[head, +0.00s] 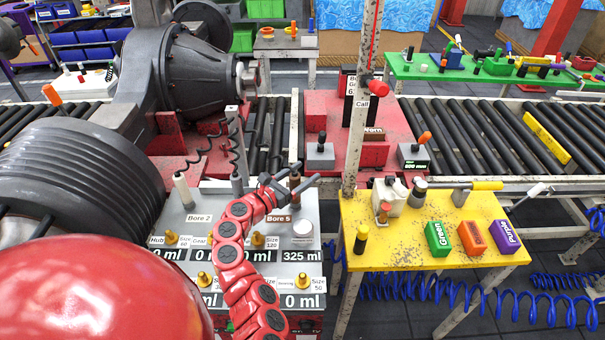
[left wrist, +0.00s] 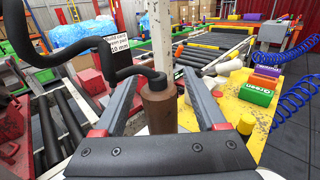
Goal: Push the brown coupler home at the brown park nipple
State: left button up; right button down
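The brown coupler (head: 295,181) stands roughly upright at the back right of the grey panel (head: 203,208), behind the "Bore 5" label. In the left wrist view the brown coupler (left wrist: 158,108) shows as a brown cylinder with a dark hose on its top. My left gripper (head: 302,182) reaches it from the front, its fingers on either side. In the left wrist view a gap shows beside the coupler, so the left gripper (left wrist: 160,85) looks open around it. The brown park nipple is hidden; I cannot tell how far the coupler sits on it. My right gripper is out of view.
Two grey couplers (head: 183,190) on coiled hoses stand left on the panel. A rusty post (head: 359,110) rises just behind and right of the gripper. A yellow table (head: 395,235) with green, orange and purple boxes stands right. Roller conveyors run behind.

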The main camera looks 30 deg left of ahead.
pick_arm(q)
jog(key=shift+s, duration=0.15)
jog(key=b+v, duration=0.5)
jog(key=v, duration=1.2)
